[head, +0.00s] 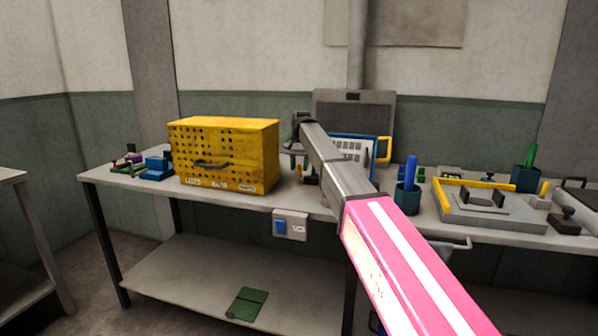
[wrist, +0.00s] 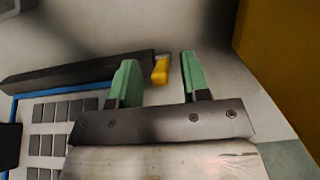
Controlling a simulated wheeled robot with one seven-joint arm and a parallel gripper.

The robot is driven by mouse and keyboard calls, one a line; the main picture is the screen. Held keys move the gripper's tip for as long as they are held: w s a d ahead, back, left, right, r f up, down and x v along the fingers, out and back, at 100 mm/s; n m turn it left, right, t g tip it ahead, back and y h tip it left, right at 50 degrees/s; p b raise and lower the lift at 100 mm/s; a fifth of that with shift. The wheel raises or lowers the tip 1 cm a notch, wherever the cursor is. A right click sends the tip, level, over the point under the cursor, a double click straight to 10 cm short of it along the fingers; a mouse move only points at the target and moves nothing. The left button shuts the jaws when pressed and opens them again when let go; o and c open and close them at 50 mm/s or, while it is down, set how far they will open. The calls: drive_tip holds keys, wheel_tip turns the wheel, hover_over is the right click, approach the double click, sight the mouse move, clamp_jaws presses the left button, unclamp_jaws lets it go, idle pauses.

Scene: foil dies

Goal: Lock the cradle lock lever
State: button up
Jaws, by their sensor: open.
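My gripper (wrist: 157,62) shows in the wrist view with its two green fingers apart and nothing held. A small yellow piece (wrist: 161,71), which looks like a lever tip, shows between the fingers at the end of a dark bar (wrist: 75,72). I cannot tell whether a finger touches it or how far beyond the fingers it lies. A blue-framed panel with dark squares (wrist: 48,115) lies to the left. In the head view the blue-framed panel (head: 348,146) stands on the bench behind my arm, partly hidden. My fingers are not clear there.
A yellow perforated cabinet (head: 225,155) stands close left of my arm's end; its side (wrist: 282,60) fills the wrist view's right edge. A teal cup with a blue rod (head: 408,195) and a grey fixture with yellow edges (head: 485,205) stand to the right on the bench.

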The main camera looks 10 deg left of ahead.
wheel_tip(320, 180, up, 8)
drive_tip(key=w, duration=0.1)
drive_tip(key=shift+w+r, duration=0.2)
drive_tip(key=shift+r, duration=0.05)
drive_tip(key=shift+s, duration=0.1)
